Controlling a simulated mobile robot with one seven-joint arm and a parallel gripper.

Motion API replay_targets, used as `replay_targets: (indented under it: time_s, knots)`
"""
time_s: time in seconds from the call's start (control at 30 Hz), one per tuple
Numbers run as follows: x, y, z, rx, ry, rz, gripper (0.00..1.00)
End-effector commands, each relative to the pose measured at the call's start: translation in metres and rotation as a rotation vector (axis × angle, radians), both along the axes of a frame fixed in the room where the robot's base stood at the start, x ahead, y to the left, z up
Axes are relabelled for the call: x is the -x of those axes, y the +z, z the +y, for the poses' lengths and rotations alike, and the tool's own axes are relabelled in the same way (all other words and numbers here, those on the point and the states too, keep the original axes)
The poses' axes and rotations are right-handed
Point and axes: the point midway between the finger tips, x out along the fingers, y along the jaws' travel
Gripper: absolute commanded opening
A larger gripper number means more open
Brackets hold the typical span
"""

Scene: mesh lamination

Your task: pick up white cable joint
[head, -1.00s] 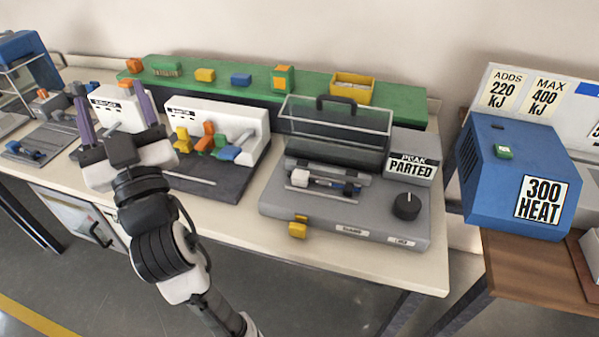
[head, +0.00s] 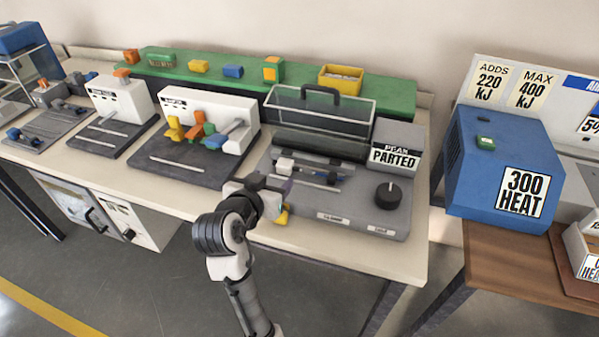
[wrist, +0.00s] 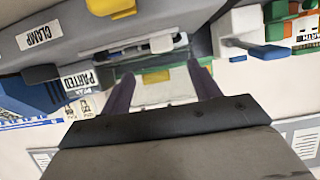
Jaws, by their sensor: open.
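The white cable joint (head: 285,165) looks like a small white block with dark rod-like parts to its right. It lies in the slot of the grey clamp machine (head: 345,222), below the raised clear cover. In the wrist view a white piece (wrist: 162,44) shows in the slot beyond my fingers, probably the same joint. My gripper (head: 284,187) is over the machine's front left, close to the joint and on its near side. Its purple fingers also show in the wrist view (wrist: 161,75), spread apart with nothing held between them. The exact gap to the joint is unclear.
A yellow block (head: 282,215) is on the machine's front edge, beside my gripper. The clear cover (head: 320,118) stands open behind the slot. A black knob (head: 388,194) and the PARTED box (head: 396,150) are at right. Another station (head: 205,125) with coloured pieces stands left.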

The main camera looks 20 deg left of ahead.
Motion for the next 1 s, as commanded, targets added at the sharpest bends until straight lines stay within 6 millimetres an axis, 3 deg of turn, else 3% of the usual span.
replay_targets:
  time_s: [0.6,0.9,1.0]
  knots:
    - [-0.065,-0.025,0.002,0.001,0.001,0.001,0.62]
    - [-0.070,-0.029,0.002,-0.001,0.002,-0.001,0.62]
    - [-0.070,-0.028,0.002,-0.001,0.002,-0.001,0.50]
